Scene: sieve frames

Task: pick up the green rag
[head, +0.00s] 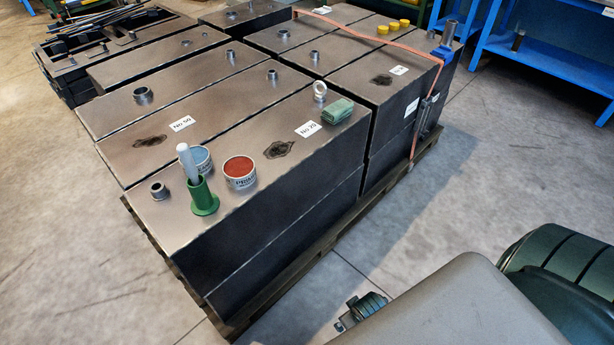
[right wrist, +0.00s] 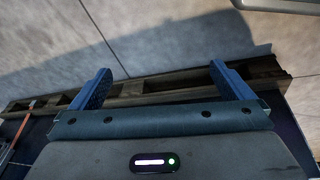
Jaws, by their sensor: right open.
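The green rag (head: 337,110) lies folded on top of the near dark metal block, close to its right edge, in the head view. It sits beside a lifting eye (head: 320,90) and the "No 20" label (head: 308,129). My right gripper (right wrist: 161,84) shows in the right wrist view with its two blue fingers wide apart and nothing between them. It is apart from the rag, with floor and pallet edge beyond its fingers. The rag is not in the right wrist view. My left gripper is not in view.
A red-topped can (head: 239,171), a blue-topped can (head: 203,159) and a green holder (head: 203,197) with a pale stick stand left on the block. An orange strap (head: 375,42) crosses the block behind. A wooden pallet (head: 324,245) lies underneath; blue shelving (head: 545,58) stands back right.

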